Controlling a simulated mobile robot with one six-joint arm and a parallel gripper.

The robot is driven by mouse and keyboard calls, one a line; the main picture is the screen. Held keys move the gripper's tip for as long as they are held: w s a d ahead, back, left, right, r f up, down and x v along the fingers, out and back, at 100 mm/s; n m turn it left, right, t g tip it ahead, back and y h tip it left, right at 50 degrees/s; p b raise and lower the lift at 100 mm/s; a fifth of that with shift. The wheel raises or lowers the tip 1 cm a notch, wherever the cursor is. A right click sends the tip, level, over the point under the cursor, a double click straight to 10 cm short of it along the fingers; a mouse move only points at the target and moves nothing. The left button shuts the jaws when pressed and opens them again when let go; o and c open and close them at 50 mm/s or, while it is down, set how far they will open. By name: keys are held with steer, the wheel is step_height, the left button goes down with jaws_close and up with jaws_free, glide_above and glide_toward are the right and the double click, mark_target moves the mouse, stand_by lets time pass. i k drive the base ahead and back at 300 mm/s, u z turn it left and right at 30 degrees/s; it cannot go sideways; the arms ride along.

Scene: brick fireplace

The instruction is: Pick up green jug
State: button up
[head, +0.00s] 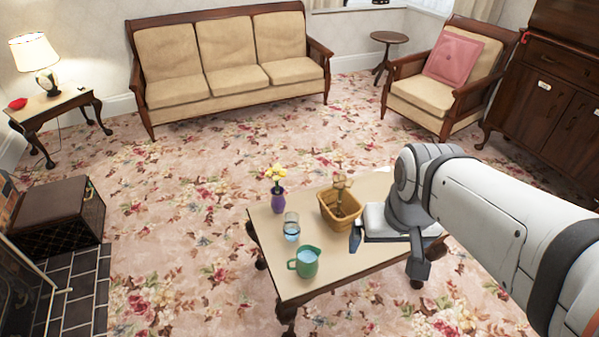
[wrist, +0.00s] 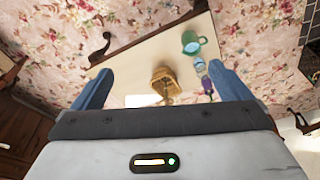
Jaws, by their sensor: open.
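The green jug (head: 304,262) stands upright at the near left part of the coffee table (head: 293,288), its handle to the left. In the wrist view the green jug (wrist: 192,42) is near the table's upper right corner, above and beyond my fingers. My gripper (head: 390,247) is open and empty over the right part of the table, to the right of the jug and apart from it. In the wrist view the two blue fingertips of my gripper (wrist: 160,85) are spread wide.
A glass (head: 291,227) stands just behind the jug, and a purple vase (head: 278,200) with yellow flowers is behind that. A tan basket (head: 340,212) stands between them and my gripper. A sofa (head: 225,55) and armchair (head: 440,85) stand farther back.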

mark_target(307, 264)
steer(key=z, duration=3.2)
steer(key=k, duration=1.7)
steer(key=u, duration=1.6)
